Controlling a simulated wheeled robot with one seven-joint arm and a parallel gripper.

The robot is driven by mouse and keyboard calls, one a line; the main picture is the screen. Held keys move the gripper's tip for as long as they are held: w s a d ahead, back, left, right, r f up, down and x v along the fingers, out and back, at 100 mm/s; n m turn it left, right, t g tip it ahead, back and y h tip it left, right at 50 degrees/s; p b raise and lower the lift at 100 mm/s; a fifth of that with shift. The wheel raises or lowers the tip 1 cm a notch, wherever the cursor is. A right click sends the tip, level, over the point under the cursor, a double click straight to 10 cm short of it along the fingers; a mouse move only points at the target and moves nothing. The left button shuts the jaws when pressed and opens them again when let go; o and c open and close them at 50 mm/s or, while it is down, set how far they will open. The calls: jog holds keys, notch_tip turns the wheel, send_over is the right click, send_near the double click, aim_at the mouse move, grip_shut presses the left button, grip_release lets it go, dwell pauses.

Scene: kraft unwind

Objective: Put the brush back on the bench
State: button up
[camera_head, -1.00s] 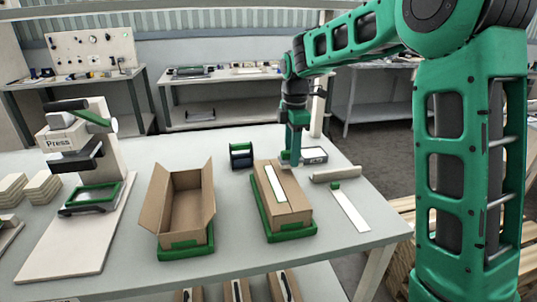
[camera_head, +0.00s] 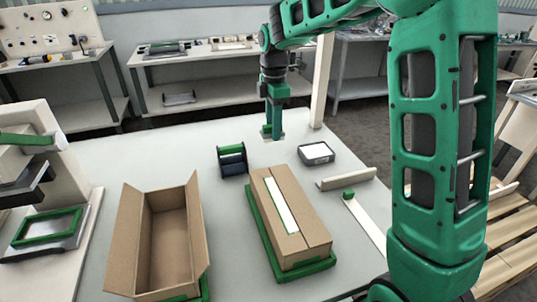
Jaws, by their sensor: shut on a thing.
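My gripper (camera_head: 272,133) points down over the far side of the grey bench (camera_head: 115,165), behind the closed carton. It is shut on what seems to be the brush; only a small pale edge shows at the fingertips, and the fingers hide the rest. I cannot tell whether the held thing touches the bench top.
A closed carton (camera_head: 305,230) with a white strip stands on a green tray. An open carton (camera_head: 145,240) is left of it. A black roll holder (camera_head: 232,160), a dark box with a white top (camera_head: 316,152) and a beige bar (camera_head: 346,179) stand near my gripper.

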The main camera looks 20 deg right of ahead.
jog(key=shift+a+f, duration=0.1)
jog(key=shift+f, duration=4.3)
jog(key=o, duration=1)
jog(key=shift+f, duration=0.1)
jog(key=shift+c, duration=0.2)
notch_tip(320, 180, up, 12)
jog(key=shift+r, duration=0.15)
